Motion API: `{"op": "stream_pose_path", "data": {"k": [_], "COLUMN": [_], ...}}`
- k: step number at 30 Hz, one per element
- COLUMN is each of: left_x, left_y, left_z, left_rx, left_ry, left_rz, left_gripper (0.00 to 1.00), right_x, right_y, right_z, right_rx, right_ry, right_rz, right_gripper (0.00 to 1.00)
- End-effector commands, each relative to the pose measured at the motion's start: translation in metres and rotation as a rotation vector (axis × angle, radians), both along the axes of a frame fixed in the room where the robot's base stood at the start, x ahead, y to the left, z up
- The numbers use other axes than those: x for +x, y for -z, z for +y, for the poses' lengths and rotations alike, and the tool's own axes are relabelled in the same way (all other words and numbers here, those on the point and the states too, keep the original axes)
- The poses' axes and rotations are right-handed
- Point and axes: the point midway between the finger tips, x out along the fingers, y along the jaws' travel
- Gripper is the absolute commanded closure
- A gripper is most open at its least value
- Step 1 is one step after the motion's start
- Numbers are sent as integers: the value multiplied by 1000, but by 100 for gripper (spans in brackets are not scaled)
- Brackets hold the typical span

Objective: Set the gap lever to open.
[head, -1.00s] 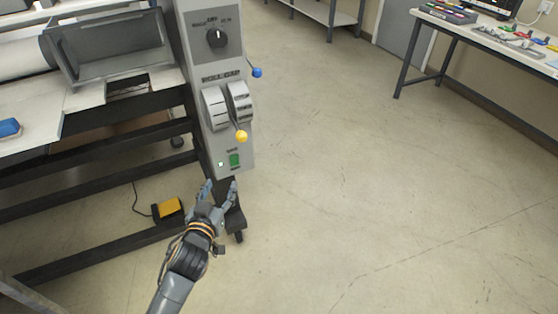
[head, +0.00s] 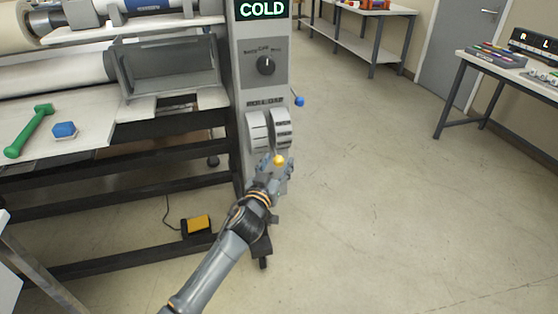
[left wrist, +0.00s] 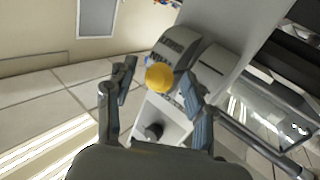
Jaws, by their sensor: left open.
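The gap lever ends in a yellow ball knob (head: 279,160), low on the front of the grey control column (head: 262,88). It comes out beside two light grey curved housings (head: 268,130) under a label that seems to read ROLL GAP. My left gripper (head: 271,172) is at the yellow knob, reaching up from below. In the left wrist view the yellow knob (left wrist: 159,78) shows between the two spread fingers of my open left gripper (left wrist: 157,84). I cannot tell whether a finger touches it. My right gripper is not in view.
A blue ball knob (head: 299,101) sticks out from the column's right side. A dial (head: 265,65) and a COLD display (head: 263,10) are above. A green tool (head: 28,131) and blue block (head: 65,130) lie on the machine table. Floor at right is clear.

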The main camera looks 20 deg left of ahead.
Motion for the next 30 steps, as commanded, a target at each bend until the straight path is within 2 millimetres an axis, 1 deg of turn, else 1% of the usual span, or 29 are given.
{"op": "stream_pose_path", "data": {"k": [1, 5, 14, 17, 18, 22, 27, 30], "left_x": [6, 13, 14, 14, 14, 14, 14, 14], "left_y": [0, 0, 0, 0, 0, 0, 0, -2], "left_z": [0, -1, -1, -1, -1, -2, -3, -3], "left_rx": [0, -1, -1, -1, -1, -1, -2, -4], "left_ry": [0, 1, 2, 1, 1, 3, 5, 6], "left_rz": [0, 0, 0, 0, 0, 0, 0, 3], "left_gripper": [46, 46, 46, 65, 73, 100, 100, 100], "right_x": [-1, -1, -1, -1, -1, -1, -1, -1], "right_y": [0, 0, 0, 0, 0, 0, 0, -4], "right_z": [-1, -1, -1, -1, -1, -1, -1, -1], "right_rx": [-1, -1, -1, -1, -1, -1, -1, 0], "right_ry": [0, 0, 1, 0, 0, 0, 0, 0], "right_rz": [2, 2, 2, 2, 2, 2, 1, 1], "right_gripper": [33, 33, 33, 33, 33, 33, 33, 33]}}
